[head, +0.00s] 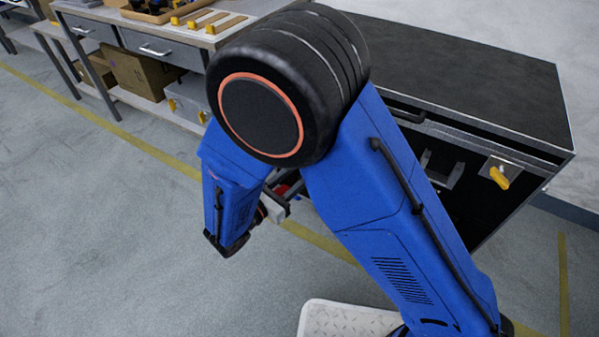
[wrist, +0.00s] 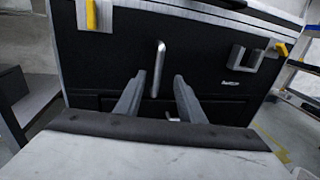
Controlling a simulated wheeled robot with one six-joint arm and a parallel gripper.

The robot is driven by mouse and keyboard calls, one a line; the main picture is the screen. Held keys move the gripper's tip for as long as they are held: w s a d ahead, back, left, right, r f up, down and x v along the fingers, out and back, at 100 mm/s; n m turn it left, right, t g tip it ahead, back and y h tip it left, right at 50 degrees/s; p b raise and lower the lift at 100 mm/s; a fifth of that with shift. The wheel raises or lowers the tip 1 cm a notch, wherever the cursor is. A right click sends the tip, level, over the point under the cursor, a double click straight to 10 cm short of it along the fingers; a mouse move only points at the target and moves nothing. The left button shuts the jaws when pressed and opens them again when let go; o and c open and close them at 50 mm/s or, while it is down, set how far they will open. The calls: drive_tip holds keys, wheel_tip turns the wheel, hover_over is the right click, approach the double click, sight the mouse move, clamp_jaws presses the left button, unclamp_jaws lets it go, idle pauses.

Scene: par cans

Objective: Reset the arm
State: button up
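My gripper (wrist: 160,97) shows in the wrist view with its two grey fingers spread apart and nothing between them. It faces the dark side panel of a cabinet, where an upright silver handle (wrist: 158,68) shows beyond the fingertips. In the head view my blue arm is folded in front of the cabinet (head: 480,75), and its black joint hides part of the scene. The gripper is mostly hidden there behind the arm. I see no par cans in either view.
The cabinet has a bare black top and a yellow-handled fitting (head: 499,176) on its side. A workbench (head: 165,48) with drawers, tools and cardboard boxes (head: 140,72) below stands at the back left. The grey floor at left is clear, with yellow lines.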

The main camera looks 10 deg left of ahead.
idle(0.3)
drive_tip(key=d+r+m+g, duration=0.3)
drive_tip(key=d+m+g, duration=0.15)
drive_tip(key=d, duration=0.55)
drive_tip(key=d+r+m+g+h, duration=0.1)
drive_tip(key=d+r+m+g, duration=0.35)
drive_tip(key=d, duration=0.55)
drive_tip(key=d+r+m+g, duration=0.25)
drive_tip(key=d+m, duration=0.25)
drive_tip(key=d, duration=0.4)
drive_tip(key=s+d+r+m+y, duration=0.3)
drive_tip(key=s+d+m+y, duration=0.2)
drive_tip(key=s+m, duration=0.2)
drive_tip(key=s+d+r+m+y, duration=0.4)
drive_tip(key=s+d+m+y, duration=0.1)
drive_tip(key=s+m, duration=0.3)
drive_tip(key=shift+s+d+r+m+t, duration=0.2)
drive_tip(key=shift+s+d+m+t, duration=0.1)
drive_tip(key=shift+d+m+t, duration=0.2)
